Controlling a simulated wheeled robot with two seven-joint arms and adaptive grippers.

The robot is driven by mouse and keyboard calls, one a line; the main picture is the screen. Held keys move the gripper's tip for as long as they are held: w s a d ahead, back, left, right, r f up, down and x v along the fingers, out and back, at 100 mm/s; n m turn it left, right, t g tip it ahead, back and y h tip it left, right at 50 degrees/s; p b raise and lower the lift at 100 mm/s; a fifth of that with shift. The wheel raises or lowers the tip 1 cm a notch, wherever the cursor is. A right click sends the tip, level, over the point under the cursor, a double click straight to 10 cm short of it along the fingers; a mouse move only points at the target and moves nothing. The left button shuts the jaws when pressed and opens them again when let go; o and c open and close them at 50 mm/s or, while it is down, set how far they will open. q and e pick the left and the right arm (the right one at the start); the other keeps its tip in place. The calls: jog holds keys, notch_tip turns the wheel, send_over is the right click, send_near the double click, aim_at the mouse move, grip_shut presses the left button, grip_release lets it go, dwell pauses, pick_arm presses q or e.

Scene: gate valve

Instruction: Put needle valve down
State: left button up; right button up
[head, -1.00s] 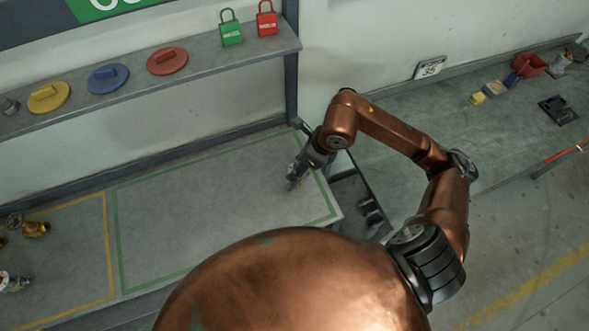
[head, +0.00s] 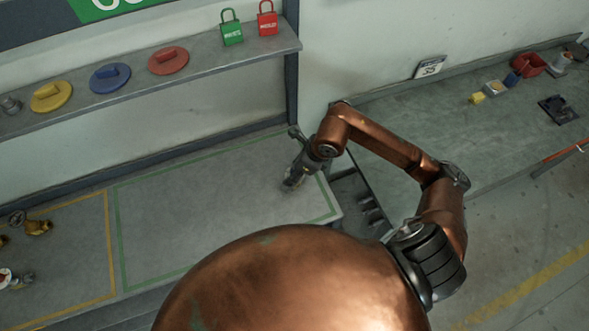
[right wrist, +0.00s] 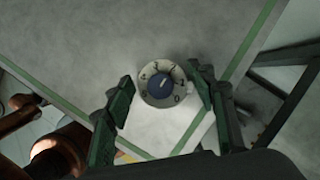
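The needle valve (right wrist: 162,84) shows in the right wrist view as a round pale dial with numbers and a blue knob, seen from above. It is over or on the grey bench top, near the corner of the green outline; its lower part is hidden. My right gripper (right wrist: 160,88) has its dark green fingers on both sides of the dial, with a narrow gap visible at each side, so it looks open around the valve. In the head view the right gripper (head: 292,181) is low at the right end of the green-outlined area. My left gripper is not in view.
The green-outlined bench area (head: 190,215) is otherwise clear. Brass and other fittings (head: 36,227) sit in the yellow-outlined area at left. A shelf (head: 200,68) above holds coloured discs and two padlocks. Dark fixtures (head: 360,205) are just right of the bench edge.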

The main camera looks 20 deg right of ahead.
jog(key=shift+o, duration=1.2)
jog(key=shift+r, duration=0.25)
jog(key=b+v, duration=0.1)
jog(key=v, duration=1)
jog(key=shift+r, duration=0.35)
jog(key=shift+s+d, duration=0.1)
jog(key=shift+d, duration=0.1)
